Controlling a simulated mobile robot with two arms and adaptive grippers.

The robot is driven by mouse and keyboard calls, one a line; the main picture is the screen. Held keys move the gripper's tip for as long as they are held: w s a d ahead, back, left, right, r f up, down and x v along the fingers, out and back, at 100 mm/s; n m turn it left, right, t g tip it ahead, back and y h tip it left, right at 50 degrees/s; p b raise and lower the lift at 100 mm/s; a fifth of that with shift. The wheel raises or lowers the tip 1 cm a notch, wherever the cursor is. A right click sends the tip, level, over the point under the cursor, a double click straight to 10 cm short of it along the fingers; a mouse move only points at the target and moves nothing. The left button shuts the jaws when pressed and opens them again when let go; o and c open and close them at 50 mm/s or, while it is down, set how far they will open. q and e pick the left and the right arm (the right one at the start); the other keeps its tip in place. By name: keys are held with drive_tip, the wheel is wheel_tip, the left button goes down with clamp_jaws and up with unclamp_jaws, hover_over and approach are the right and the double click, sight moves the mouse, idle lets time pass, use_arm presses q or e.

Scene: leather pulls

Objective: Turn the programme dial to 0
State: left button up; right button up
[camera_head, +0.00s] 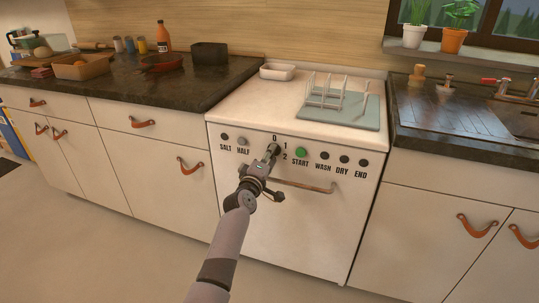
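The white dishwasher (270,225) stands in the middle, with labels and controls along the top of its front. The numbers 0 (274,138), 1 (285,146) and 2 (284,156) mark the programme dial's place. The dial itself is hidden behind my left gripper (273,150), so its pointer setting cannot be read. Whether the fingers grip the dial cannot be told. My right gripper is not in view.
A bar handle (305,186) runs just below, behind my wrist. Dark buttons sit further right, and SALT and HALF buttons (242,141) to the left. A dish rack (326,92) stands on top. Floor in front is clear.

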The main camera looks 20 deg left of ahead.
use_arm(q)
drive_tip(key=shift+n, duration=1.2)
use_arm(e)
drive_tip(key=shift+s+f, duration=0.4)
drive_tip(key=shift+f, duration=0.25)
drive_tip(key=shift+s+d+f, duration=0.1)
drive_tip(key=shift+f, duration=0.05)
use_arm(q)
drive_tip(key=o, duration=1.1)
drive_tip(key=shift+o, duration=0.2)
drive_tip(key=shift+s, duration=0.15)
drive_tip(key=s, duration=0.7)
drive_tip(key=shift+s+a, duration=0.15)
